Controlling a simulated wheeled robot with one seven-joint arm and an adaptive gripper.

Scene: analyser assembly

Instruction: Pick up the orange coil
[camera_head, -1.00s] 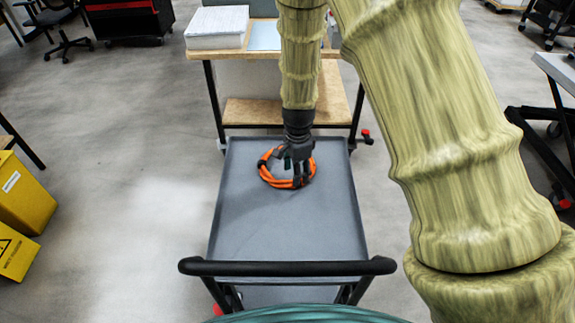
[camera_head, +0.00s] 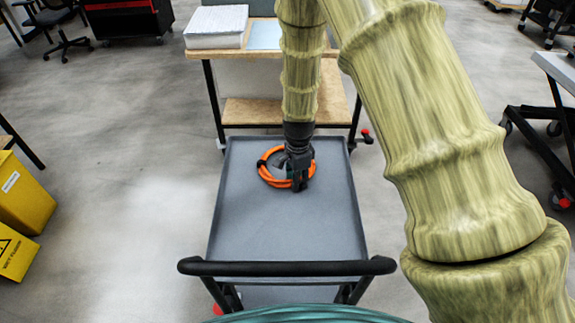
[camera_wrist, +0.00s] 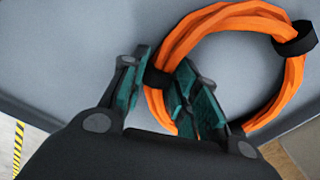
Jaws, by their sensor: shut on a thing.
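The orange coil (camera_head: 267,176) is a ring of orange cable with black bands, lying at the far part of the grey cart top (camera_head: 250,215). My gripper (camera_head: 299,186) is over the coil's right side in the head view. In the wrist view the coil (camera_wrist: 290,85) fills the upper right, and my gripper (camera_wrist: 163,95) has its two teal-padded fingers on either side of the coil's near left part, by a black band. The gripper is shut on the coil there. The fingers hide a little of the cable. I cannot tell whether the coil is clear of the cart top.
The cart's black handle (camera_head: 287,267) crosses its near end. A wooden-topped table (camera_head: 265,44) with a white stack (camera_head: 217,27) stands just behind the cart. The rest of the cart top is bare.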

